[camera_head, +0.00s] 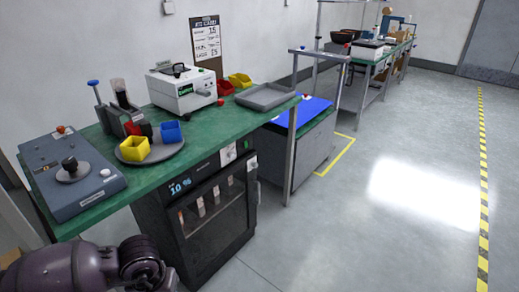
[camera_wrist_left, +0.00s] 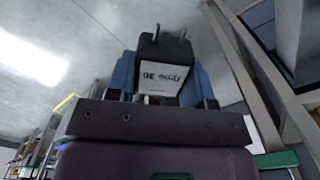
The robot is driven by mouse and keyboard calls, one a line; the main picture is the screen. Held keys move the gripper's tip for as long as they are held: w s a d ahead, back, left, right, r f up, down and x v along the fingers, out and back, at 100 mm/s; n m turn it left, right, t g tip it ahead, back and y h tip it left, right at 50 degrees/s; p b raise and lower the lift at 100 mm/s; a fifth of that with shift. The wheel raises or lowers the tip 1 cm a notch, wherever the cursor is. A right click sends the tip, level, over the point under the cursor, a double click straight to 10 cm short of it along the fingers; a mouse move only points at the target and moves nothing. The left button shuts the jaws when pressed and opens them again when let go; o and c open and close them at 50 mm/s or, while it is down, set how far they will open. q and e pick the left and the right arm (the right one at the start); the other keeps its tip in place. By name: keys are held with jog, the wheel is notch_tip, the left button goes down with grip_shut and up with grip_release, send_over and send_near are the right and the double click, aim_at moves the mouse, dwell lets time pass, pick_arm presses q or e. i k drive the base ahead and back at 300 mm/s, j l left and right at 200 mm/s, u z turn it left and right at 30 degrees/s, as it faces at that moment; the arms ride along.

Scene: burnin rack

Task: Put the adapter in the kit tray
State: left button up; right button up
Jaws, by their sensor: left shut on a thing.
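A black adapter (camera_wrist_left: 163,62) with a white printed label and metal prongs shows in the left wrist view. My left gripper (camera_wrist_left: 160,82) is shut on it, with a blue finger on each side. The head view shows only part of my arm at the bottom left; the gripper and the adapter are outside that view. A shallow grey tray (camera_head: 267,97), which looks like the kit tray, lies at the far right end of the green bench and looks empty. My right gripper is in neither view.
The green bench (camera_head: 222,122) holds a grey-blue fixture (camera_head: 75,178), a round grey plate (camera_head: 168,151) with yellow and blue bins, a white machine (camera_head: 182,88), and red and yellow bins (camera_head: 240,80). A black cabinet (camera_head: 205,215) stands beneath. The floor at right is clear.

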aim_at(270, 99)
jog(key=i+l, duration=0.55)
jog(key=i, duration=0.2)
jog(key=i+l, duration=0.55)
jog(key=i, duration=0.2)
jog(key=i+l, duration=0.6)
jog(key=i, duration=0.1)
